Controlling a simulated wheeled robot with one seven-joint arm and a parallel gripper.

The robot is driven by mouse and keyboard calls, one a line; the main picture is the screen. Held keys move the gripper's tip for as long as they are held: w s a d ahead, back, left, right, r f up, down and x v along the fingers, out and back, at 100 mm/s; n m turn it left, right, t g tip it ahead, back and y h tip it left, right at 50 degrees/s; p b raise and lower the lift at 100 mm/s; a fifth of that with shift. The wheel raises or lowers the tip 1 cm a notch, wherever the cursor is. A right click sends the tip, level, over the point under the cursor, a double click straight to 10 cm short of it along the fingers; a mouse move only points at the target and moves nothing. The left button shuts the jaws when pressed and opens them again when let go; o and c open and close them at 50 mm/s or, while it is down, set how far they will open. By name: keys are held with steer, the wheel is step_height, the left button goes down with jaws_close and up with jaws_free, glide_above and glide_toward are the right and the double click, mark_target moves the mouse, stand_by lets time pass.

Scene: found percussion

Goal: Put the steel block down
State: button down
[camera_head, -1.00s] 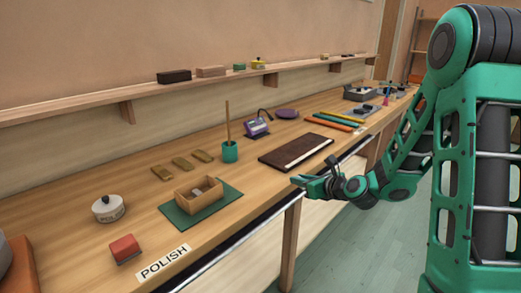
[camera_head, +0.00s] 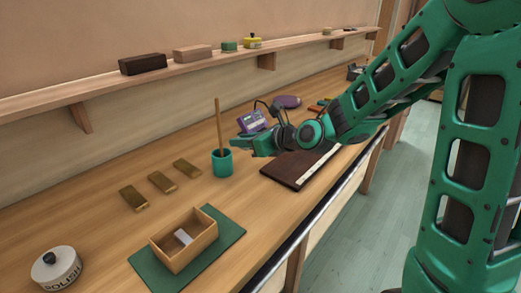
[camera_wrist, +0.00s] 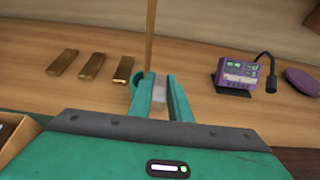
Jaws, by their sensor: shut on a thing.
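My gripper (camera_head: 240,150) is above the workbench, beside the teal cup (camera_head: 222,164) in the head view. In the wrist view its two teal fingers (camera_wrist: 159,98) are shut on a small pale grey block, the steel block (camera_wrist: 159,92). The fingers cover part of the block, and it cannot be made out in the head view. Whether the block touches anything below is not clear. A wooden box (camera_head: 163,254) on a green mat (camera_head: 228,236) stands at the front and has a pale grey piece (camera_head: 183,237) inside.
Several brass bars (camera_head: 162,182) lie left of the cup, which holds an upright wooden stick (camera_head: 218,120). A purple meter (camera_head: 251,122) and a dark brown board (camera_head: 285,174) are to the right. A white polish tin (camera_head: 56,268) is front left. Bare wood lies between the bars and mat.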

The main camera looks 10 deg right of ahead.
steer(key=w+d+f, duration=0.2)
steer(key=d, duration=0.1)
steer(key=w+d+f, duration=0.2)
steer(key=w, duration=0.1)
steer(key=w+d+f, duration=0.2)
steer(key=d, duration=0.1)
steer(key=shift+w+d+f, duration=0.3)
steer(key=shift+f, duration=2.15)
steer(key=c, duration=1.6)
jaws_free()
steer(key=shift+f, duration=0.1)
steer(key=shift+c, duration=0.2)
